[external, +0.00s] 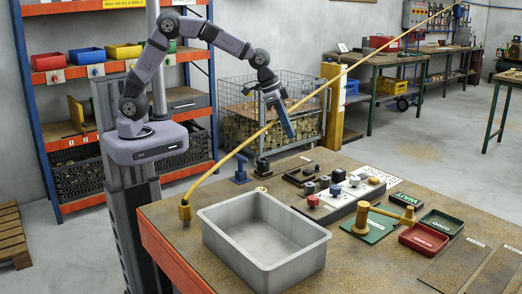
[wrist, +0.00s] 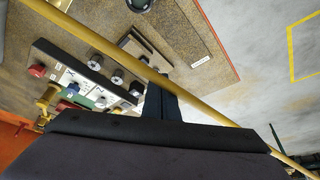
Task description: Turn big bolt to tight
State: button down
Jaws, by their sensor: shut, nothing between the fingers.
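My gripper (external: 290,133) hangs in the air above the far side of the bench, pointing down, with its fingers together and empty. In the wrist view its fingers (wrist: 160,100) show beyond the dark gripper body, touching nothing. A dark panel (external: 338,206) with several red, dark and grey knobs lies on the bench, below and to the right of my gripper; the panel also shows in the wrist view (wrist: 50,48). A dark block with a round top (external: 262,167) and a blue fixture (external: 241,170) stand at the bench's far left. I cannot tell which piece is the big bolt.
A grey open bin (external: 211,238) stands at the bench's front left. A yellow pole (external: 225,159) slants up across the view. A yellow hammer-like piece (external: 362,218) and small red (external: 424,240) and green trays (external: 442,222) are at the right.

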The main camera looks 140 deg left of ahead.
aim_at(317, 167)
jog(key=p+x, duration=0.1)
jog(key=x, duration=0.2)
jog(key=p+x, duration=0.1)
jog(key=x, duration=0.3)
jog(key=p+x, duration=0.1)
jog(key=x, duration=0.2)
jog(key=shift+s+d+f, duration=0.25)
jog(key=shift+d+f, duration=0.05)
jog(key=shift+f, duration=0.3)
jog(key=shift+w+a+p, duration=0.5)
jog(key=shift+w+a, duration=0.15)
jog(key=shift+w+a+p, duration=0.5)
jog(key=shift+w+a, duration=0.2)
jog(key=shift+w, duration=0.1)
jog(key=shift+f, duration=0.1)
